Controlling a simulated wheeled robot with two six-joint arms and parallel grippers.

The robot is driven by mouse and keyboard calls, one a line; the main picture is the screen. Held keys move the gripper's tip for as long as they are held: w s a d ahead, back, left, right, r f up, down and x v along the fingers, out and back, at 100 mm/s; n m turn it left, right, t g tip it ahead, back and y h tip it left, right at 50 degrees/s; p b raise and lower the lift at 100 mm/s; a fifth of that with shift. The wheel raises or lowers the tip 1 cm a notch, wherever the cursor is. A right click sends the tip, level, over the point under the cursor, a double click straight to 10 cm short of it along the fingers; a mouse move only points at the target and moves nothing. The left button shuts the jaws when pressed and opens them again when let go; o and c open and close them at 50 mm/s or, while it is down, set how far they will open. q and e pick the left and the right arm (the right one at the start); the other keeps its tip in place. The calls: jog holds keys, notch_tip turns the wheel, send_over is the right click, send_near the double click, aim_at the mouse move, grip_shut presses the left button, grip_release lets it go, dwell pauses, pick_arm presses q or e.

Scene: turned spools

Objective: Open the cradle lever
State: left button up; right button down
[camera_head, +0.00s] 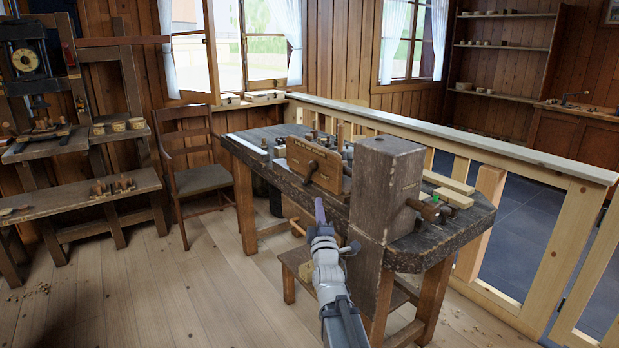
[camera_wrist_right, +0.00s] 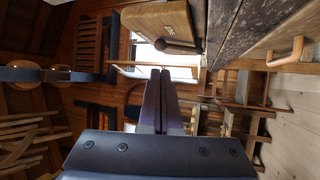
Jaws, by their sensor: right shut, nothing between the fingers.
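A brown wooden block (camera_head: 318,166) with small lettering stands at the front edge of the workbench. A dark, round-ended lever (camera_head: 310,171) sticks out from its face. In the right wrist view, the block (camera_wrist_right: 158,20) and a dark lever (camera_wrist_right: 180,47) lie beyond my fingers, above their tips. My right gripper (camera_head: 319,207) is in front of the bench, below the lever in the picture and apart from it. Its two fingers (camera_wrist_right: 160,75) are together with nothing between them. My left gripper is in neither view.
The dark workbench (camera_head: 262,146) has a tall weathered post (camera_head: 385,190) right of my gripper, with a brown wooden handle (camera_head: 425,211) beside it. Small wooden pieces lie behind the block. A chair (camera_head: 200,177) stands left. Floor in front is clear.

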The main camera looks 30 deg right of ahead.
aim_at(314, 168)
jog(key=p+x, duration=0.4)
jog(key=x, duration=1)
jog(key=shift+p, duration=0.3)
